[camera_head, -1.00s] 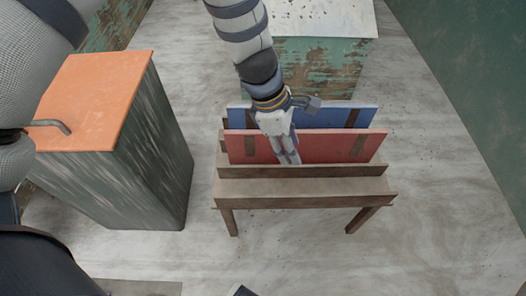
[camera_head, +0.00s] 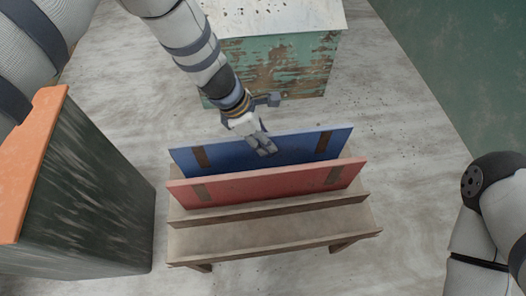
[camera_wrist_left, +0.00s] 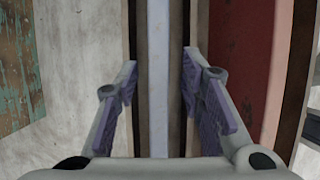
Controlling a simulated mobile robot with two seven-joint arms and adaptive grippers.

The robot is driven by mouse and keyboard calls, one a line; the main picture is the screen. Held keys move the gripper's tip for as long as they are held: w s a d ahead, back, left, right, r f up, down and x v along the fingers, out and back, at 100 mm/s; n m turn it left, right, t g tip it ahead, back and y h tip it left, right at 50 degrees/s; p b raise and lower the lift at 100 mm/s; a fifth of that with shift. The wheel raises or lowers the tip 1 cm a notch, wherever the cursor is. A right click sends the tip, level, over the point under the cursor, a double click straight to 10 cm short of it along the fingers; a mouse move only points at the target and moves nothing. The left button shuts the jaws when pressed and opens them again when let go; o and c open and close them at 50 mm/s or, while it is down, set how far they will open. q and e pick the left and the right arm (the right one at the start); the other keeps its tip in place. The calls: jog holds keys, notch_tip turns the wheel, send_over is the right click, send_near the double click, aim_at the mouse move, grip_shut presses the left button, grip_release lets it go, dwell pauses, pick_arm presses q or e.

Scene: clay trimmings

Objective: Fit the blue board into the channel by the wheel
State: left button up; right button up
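The blue board (camera_head: 265,150) stands on edge in the back slot of a wooden rack, with a brown strip near each end. A red board (camera_head: 270,182) stands in front of it and hides its lower part. My left gripper (camera_head: 264,147) is at the blue board's top edge, near its middle. In the left wrist view the board's pale top edge (camera_wrist_left: 158,80) runs between the two spread fingers (camera_wrist_left: 160,95), with a gap on each side. My right arm shows at the right edge, but its gripper is out of frame. I cannot make out a wheel or its channel.
The rack (camera_head: 275,237) has an empty front slot. An orange-topped cabinet (camera_head: 85,200) stands close on the left. A worn green cabinet (camera_head: 280,65) with a pale, speckled top stands behind. Bare floor lies to the right of the rack.

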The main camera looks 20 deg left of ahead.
pick_arm(q)
grip_shut()
jog(key=shift+w+r, duration=0.1)
